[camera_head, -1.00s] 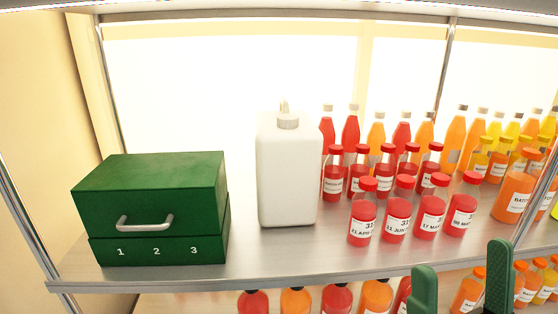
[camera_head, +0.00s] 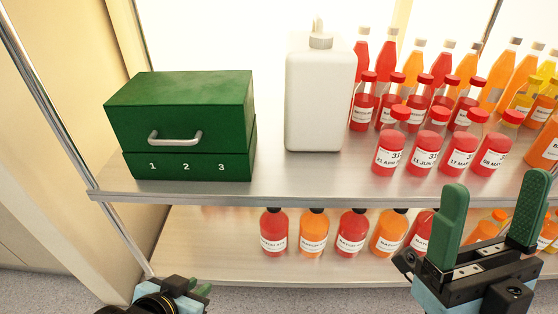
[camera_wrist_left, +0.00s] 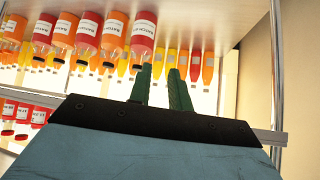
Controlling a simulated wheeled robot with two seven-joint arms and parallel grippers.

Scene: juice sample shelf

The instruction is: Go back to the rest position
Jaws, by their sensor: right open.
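My right gripper (camera_head: 494,190) is at the lower right of the head view, with its two green fingers wide apart and nothing between them. It is in front of the shelf. My left gripper (camera_head: 203,290) is low at the bottom left of the head view, below and in front of the lower shelf, only partly in the picture. In the left wrist view its two green fingers (camera_wrist_left: 161,78) stand apart with a gap and hold nothing.
A green box (camera_head: 185,125) with a handle and a white jug (camera_head: 318,100) stand on the upper shelf (camera_head: 275,187). Red-capped sample bottles (camera_head: 425,152) are right of the jug. More bottles (camera_head: 313,232) stand on the lower shelf (camera_head: 235,268). Floor shows in front.

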